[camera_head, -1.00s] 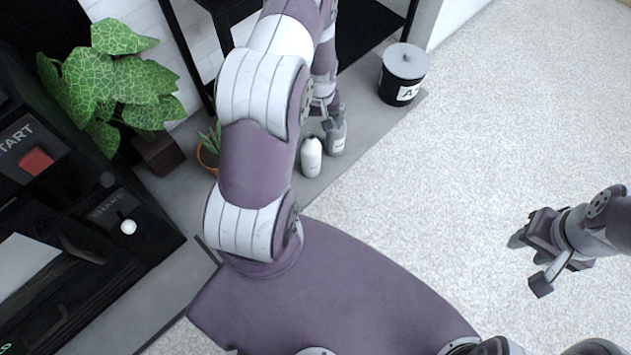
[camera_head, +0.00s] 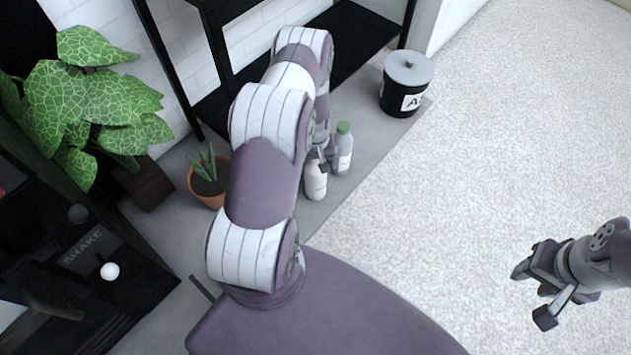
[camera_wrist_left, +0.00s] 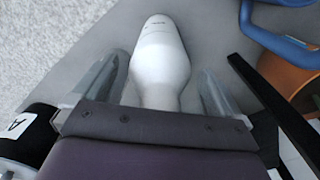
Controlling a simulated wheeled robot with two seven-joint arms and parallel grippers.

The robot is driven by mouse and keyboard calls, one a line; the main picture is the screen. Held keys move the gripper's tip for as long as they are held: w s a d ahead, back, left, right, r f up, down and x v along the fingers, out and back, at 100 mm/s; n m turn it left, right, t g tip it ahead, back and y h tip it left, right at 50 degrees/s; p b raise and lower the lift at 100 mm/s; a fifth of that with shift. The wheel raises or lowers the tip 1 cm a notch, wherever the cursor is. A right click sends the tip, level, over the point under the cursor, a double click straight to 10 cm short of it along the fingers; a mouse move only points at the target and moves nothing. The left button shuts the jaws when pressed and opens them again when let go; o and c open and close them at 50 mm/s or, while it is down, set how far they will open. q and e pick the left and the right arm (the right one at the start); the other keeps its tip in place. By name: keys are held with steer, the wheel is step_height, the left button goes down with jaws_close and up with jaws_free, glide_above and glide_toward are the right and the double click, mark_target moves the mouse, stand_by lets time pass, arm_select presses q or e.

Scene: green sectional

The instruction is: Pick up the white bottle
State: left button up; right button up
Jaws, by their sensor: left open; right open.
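The white bottle (camera_head: 316,186) stands on the grey floor strip, partly covered by my left gripper (camera_head: 325,158) in the head view. In the left wrist view the white bottle (camera_wrist_left: 160,58) lies between the two fingers of my left gripper (camera_wrist_left: 158,88), with its lower part hidden by the gripper body. The left gripper is open, with a visible gap between the bottle and each finger. My right gripper (camera_head: 533,292) is open and empty above the pale carpet at the right.
A clear bottle with a green cap (camera_head: 343,150) stands close beside the white one. A black lidded bin (camera_head: 405,88) is behind right. A potted succulent (camera_head: 208,178) and a large leafy plant (camera_head: 90,105) stand left. A black shelf frame (camera_head: 350,40) rises behind. Carpet is clear.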

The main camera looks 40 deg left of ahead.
arm_select(q)
steer(key=shift+r, duration=0.15)
steer(key=c, duration=1.8)
